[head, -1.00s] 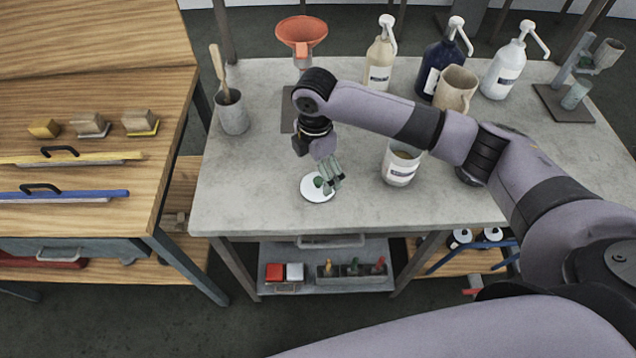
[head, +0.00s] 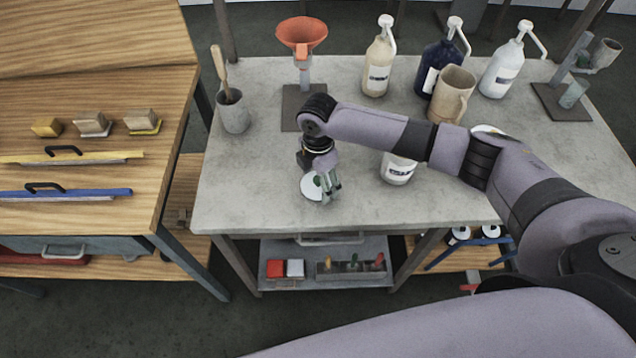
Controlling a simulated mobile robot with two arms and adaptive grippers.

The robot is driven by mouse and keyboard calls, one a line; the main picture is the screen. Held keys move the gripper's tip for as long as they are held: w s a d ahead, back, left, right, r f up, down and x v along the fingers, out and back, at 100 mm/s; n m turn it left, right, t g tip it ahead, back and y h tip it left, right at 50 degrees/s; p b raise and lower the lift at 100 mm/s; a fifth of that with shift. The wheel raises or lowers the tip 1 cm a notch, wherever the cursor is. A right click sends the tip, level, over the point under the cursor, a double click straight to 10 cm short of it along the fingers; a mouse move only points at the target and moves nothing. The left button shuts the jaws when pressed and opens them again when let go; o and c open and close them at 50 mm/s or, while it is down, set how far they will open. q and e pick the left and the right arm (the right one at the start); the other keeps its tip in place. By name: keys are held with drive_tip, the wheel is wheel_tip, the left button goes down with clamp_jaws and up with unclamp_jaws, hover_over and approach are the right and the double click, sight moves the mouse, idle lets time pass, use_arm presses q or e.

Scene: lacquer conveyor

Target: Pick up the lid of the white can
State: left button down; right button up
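A white round lid (head: 310,187) lies flat on the grey table near its front edge. The white can (head: 398,174) with a dark label stands to its right, its top hidden by my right arm. My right gripper (head: 329,196) points down over the right part of the lid and hides some of it. The view does not show whether its fingers are apart or closed, or whether they touch the lid. My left gripper is out of view.
A brush cup (head: 233,112) and an orange funnel (head: 302,36) on a stand are at the table's back left. Pump bottles (head: 379,66) and a beige jug (head: 452,95) stand behind my arm. A white disc (head: 487,129) is partly hidden by the arm. The left front of the table is clear.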

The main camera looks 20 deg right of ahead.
drive_tip(key=shift+s, duration=0.3)
drive_tip(key=c, duration=1.2)
drive_tip(key=shift+f, duration=0.1)
drive_tip(key=shift+c, duration=1)
